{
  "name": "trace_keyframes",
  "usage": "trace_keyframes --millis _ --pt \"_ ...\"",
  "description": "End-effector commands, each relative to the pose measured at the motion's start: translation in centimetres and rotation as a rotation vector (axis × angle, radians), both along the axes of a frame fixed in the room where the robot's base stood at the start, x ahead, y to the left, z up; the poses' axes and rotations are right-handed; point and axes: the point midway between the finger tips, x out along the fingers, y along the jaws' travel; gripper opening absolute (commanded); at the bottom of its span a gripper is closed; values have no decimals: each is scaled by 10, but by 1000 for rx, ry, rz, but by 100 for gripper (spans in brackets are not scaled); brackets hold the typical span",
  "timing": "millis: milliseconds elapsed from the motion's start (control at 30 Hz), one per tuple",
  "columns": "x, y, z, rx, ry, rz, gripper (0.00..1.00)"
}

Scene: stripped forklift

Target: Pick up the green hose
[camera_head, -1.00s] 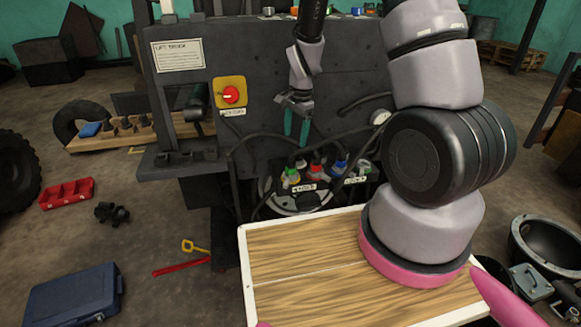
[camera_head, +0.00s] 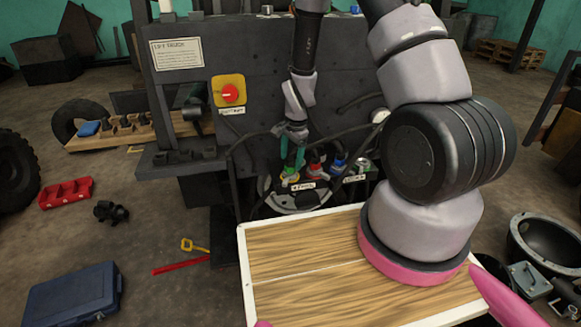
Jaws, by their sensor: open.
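The green hose end (camera_head: 289,174) is at the left of a row of coloured hose ends, low on the front of the dark forklift body. Only a small part of it shows. My gripper (camera_head: 293,158), with teal fingers, points down right above it. The fingers are open and partly cover the green end; I cannot tell whether they touch it or stand around it. The red hose end (camera_head: 315,169) is just to the right, close to the right finger. The blue hose end (camera_head: 339,161) is further right.
Black hoses (camera_head: 245,140) loop along the dark panel beside my gripper. A red knob (camera_head: 229,93) on a yellow plate sits at upper left. My wooden-topped base fills the foreground. A blue case (camera_head: 75,295) and a red tray (camera_head: 66,192) lie on the floor at left.

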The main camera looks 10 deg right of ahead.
Motion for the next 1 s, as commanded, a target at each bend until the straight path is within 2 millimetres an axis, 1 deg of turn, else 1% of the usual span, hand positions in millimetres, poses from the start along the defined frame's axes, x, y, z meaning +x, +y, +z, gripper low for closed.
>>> trace_keyframes --millis 33,67,100,167,200,1000 --pt "0 0 0 0 0 0 64" --pt "0 0 0 0 0 0 53" --pt "0 0 0 0 0 0 37" --pt "0 0 0 0 0 0 14" --pt "0 0 0 0 0 0 0" --pt "0 0 0 0 0 1 0"
